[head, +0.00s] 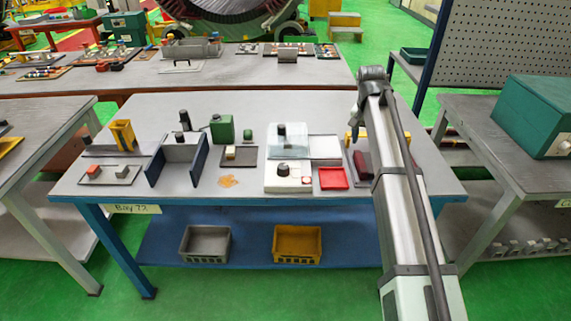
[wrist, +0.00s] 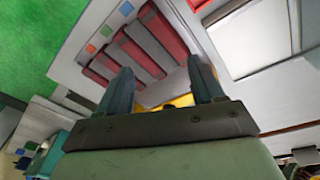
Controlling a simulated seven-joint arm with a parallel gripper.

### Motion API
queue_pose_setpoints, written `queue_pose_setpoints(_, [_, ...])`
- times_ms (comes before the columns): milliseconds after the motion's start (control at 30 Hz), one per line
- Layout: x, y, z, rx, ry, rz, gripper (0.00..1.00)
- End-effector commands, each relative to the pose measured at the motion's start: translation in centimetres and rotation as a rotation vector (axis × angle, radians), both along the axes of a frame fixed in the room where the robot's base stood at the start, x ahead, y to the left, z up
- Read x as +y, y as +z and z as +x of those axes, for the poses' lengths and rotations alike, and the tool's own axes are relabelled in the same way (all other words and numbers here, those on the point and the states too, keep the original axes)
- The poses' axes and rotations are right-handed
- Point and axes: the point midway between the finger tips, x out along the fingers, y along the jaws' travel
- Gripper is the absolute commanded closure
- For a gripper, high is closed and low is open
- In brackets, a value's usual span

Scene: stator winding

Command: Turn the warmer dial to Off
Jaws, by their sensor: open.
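The warmer (head: 289,181) is a white box near the front of the middle bench in the head view. The dial's setting is too small to read. My gripper (wrist: 160,75) is open, its two dark fingers apart with nothing held between them. I cannot make out the dial in the wrist view.
A clear cover (head: 290,146) stands behind the dial. A red tray (head: 333,178) lies right of the warmer. A green can (head: 222,128) and dark upright panels (head: 155,167) stand to the left.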

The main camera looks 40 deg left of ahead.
Motion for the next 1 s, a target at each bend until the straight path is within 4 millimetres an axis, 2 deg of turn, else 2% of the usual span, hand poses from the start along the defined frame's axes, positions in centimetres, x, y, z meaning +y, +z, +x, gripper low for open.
queue_pose_setpoints(33, [2.4, 0.9, -2.2, 0.015, 0.018, 0.008, 0.33])
queue_pose_setpoints(200, [8.7, 3.2, -9.4, 0.075, 0.064, 0.026, 0.33])
queue_pose_setpoints(300, [11.5, 4.4, -13.4, 0.107, 0.088, 0.03, 0.33])
queue_pose_setpoints(400, [13.5, 5.4, -16.7, 0.133, 0.107, 0.031, 0.33])
queue_pose_setpoints(500, [14.8, 6.1, -18.9, 0.15, 0.121, 0.031, 0.33])
queue_pose_setpoints(600, [15.4, 6.4, -20.2, 0.159, 0.127, 0.031, 0.33])
queue_pose_setpoints(767, [15.6, 5.8, -20.7, 0.164, 0.129, 0.029, 0.33])
queue_pose_setpoints(1000, [15.5, 2.2, -20.7, 0.164, 0.129, 0.029, 0.33])
